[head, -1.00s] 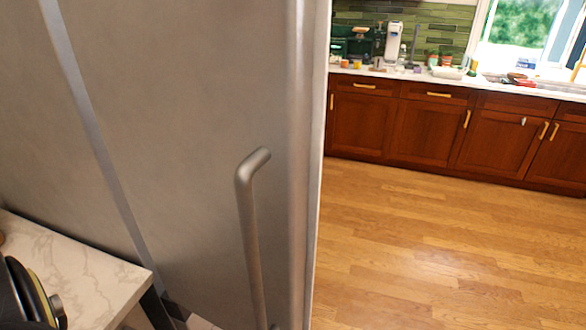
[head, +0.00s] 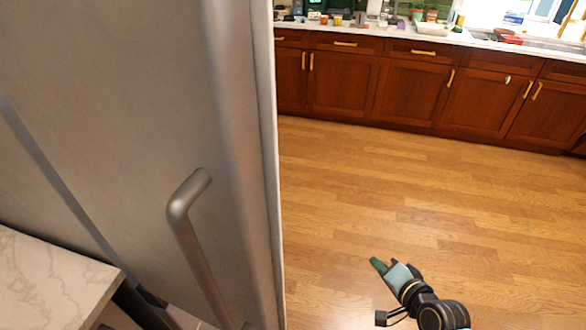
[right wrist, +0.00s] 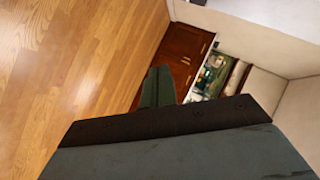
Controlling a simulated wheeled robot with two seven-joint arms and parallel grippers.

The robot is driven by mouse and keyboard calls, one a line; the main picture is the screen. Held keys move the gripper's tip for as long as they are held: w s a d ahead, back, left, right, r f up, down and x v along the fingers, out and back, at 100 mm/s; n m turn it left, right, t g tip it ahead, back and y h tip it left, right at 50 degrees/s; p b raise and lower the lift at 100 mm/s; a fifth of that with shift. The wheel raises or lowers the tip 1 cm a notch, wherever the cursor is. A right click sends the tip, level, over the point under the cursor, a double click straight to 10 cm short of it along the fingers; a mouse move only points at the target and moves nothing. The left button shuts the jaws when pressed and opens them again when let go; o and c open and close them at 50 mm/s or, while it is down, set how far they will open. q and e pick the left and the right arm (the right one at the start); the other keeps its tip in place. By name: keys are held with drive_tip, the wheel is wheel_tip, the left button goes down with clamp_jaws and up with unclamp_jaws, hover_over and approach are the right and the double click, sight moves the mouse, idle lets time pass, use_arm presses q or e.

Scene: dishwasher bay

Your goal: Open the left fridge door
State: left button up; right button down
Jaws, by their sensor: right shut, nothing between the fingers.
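The fridge door (head: 130,110) is a large grey metal panel filling the left of the head view, with its edge toward the open floor. Its bar handle (head: 196,245) stands off the panel, low in the view, and runs down out of the picture. My right gripper (head: 382,266) is at the lower right of the head view, over the wood floor, apart from the handle and to its right. In the right wrist view its fingers (right wrist: 158,88) are together with nothing between them. The handle does not show there. My left gripper is out of view.
A marble-look counter (head: 50,280) stands at the lower left, beside the fridge. Red-brown cabinets (head: 400,90) with a cluttered countertop line the far wall. The wood floor (head: 400,190) between them and the door is clear.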

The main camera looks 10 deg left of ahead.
drive_tip(key=s+a+r+g+y+p, duration=0.1)
drive_tip(key=s+a+r+y, duration=0.2)
drive_tip(key=r, duration=0.7)
drive_tip(key=s+a+r+y, duration=0.1)
drive_tip(key=a+r+y, duration=0.3)
drive_tip(key=r, duration=0.5)
drive_tip(key=s+a+r+g+y+p, duration=0.15)
drive_tip(key=a+r, duration=0.25)
drive_tip(key=r, duration=0.6)
drive_tip(key=a+p, duration=0.1)
drive_tip(key=a, duration=0.8)
drive_tip(key=shift+w+a+f+t+p, duration=0.2)
drive_tip(key=shift+w+a+t+p, duration=0.15)
drive_tip(key=shift+t, duration=0.1)
drive_tip(key=shift+s+d, duration=0.1)
